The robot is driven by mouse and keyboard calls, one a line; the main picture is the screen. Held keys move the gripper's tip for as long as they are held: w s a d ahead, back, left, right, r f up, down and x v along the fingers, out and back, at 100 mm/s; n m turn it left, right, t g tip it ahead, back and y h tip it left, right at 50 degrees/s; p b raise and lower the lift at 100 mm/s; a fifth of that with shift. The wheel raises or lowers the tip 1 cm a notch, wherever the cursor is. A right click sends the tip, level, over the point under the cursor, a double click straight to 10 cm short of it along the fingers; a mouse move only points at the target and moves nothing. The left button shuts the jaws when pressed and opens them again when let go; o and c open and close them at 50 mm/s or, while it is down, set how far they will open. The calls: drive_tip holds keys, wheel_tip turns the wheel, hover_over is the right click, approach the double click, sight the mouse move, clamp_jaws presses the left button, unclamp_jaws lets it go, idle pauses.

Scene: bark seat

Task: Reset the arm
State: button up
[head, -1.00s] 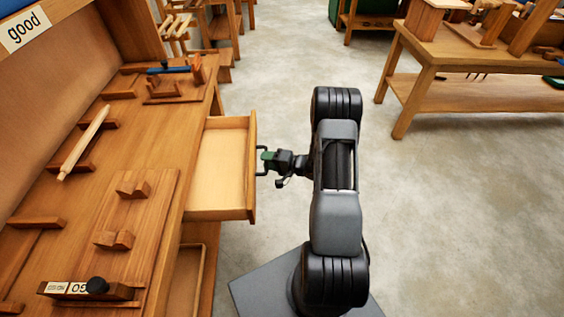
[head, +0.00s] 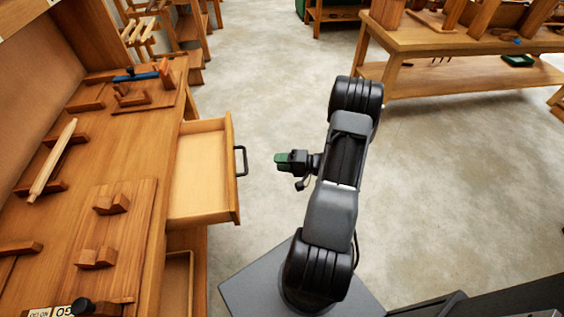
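My arm is bent above my base, with my gripper (head: 282,158) pointing left toward the workbench. My gripper is seen from above and small, so whether its fingers are open or shut does not show. It is apart from the black handle (head: 241,161) of the drawer, with a gap of bare floor between them. The wooden drawer (head: 232,190) stands pulled out from the bench and looks empty.
The wooden workbench (head: 110,150) runs along the left. It bears a pale rod (head: 52,158) on rests and a blue-handled tool (head: 135,76). Another table (head: 440,45) stands at the back right. The concrete floor (head: 440,190) between is clear.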

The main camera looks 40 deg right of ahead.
idle(0.5)
drive_tip(key=s+d+f+n+g+h+p, duration=0.1)
drive_tip(key=d+f+n+g+h, duration=0.15)
drive_tip(key=d+h, duration=0.3)
drive_tip(key=s+d+f+n+g+h, duration=0.1)
drive_tip(key=d+f+g+h, duration=0.15)
drive_tip(key=d+h, duration=0.35)
drive_tip(key=s+a+r+n+g+h+p, duration=0.1)
drive_tip(key=s+a+r+g+p, duration=0.2)
drive_tip(key=r, duration=0.5)
drive_tip(key=s+a+r+g+h+p, duration=0.1)
drive_tip(key=s+a+r+g+h, duration=0.15)
drive_tip(key=a+r, duration=0.5)
drive_tip(key=s+a+r+n+t+y+p, duration=0.1)
drive_tip(key=a+r+n+y+p, duration=0.1)
drive_tip(key=a+r, duration=0.6)
drive_tip(key=s+a+r+n+t+y+p, duration=0.1)
drive_tip(key=s+a+r+n+y+p, duration=0.1)
drive_tip(key=a+r, duration=0.7)
drive_tip(key=v, duration=0.3)
drive_tip(key=shift+a, duration=0.15)
